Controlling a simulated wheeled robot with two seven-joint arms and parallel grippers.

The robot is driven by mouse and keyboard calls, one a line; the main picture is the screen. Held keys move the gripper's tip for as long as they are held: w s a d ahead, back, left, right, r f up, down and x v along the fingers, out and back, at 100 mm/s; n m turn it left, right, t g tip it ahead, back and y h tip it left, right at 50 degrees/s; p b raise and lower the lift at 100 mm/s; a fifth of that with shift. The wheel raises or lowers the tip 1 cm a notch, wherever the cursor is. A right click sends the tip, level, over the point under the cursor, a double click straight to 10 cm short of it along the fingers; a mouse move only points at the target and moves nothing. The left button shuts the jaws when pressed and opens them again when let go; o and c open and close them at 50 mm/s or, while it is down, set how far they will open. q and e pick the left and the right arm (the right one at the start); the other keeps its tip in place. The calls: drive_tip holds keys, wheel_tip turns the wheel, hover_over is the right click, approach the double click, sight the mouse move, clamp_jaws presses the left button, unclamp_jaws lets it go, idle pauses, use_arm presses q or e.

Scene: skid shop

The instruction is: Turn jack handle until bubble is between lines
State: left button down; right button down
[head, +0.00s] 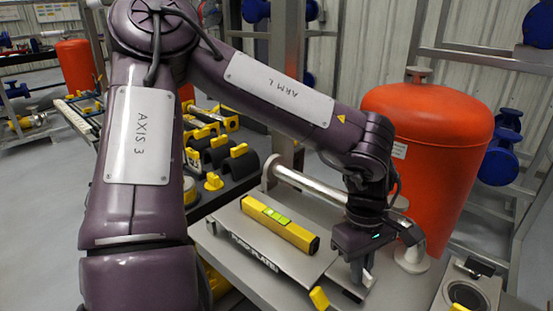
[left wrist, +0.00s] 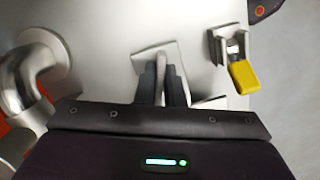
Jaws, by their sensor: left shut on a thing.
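A yellow spirit level (head: 297,234) lies on a grey plate (head: 240,226). Its green vial (head: 274,216) faces up, but the bubble and lines are too small to read. My left gripper (head: 358,272) points down at the plate's right end, beside the level. In the left wrist view my left gripper (left wrist: 162,88) is shut on a thin grey upright piece, apparently the jack handle (left wrist: 161,62). The fingers hide much of this piece. My right gripper does not show.
A yellow-tipped clamp (head: 319,298) sits near the plate's front corner; its yellow tip also shows in the left wrist view (left wrist: 244,77). A pipe (head: 310,185) runs behind the plate. A red tank (head: 430,145) stands behind my gripper. Yellow and black parts (head: 215,150) lie left.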

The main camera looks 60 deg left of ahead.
use_arm(q)
drive_tip(key=m, duration=0.3)
drive_tip(key=shift+f+g, duration=0.1)
drive_tip(key=shift+g, duration=0.2)
drive_tip(key=shift+s+m, duration=0.1)
drive_tip(key=shift+m, duration=0.3)
drive_tip(key=shift+m, duration=0.5)
drive_tip(key=shift+m+p, duration=0.45)
drive_tip(key=shift+m, duration=0.15)
drive_tip(key=shift+m+y, duration=0.3)
drive_tip(key=shift+m, duration=0.2)
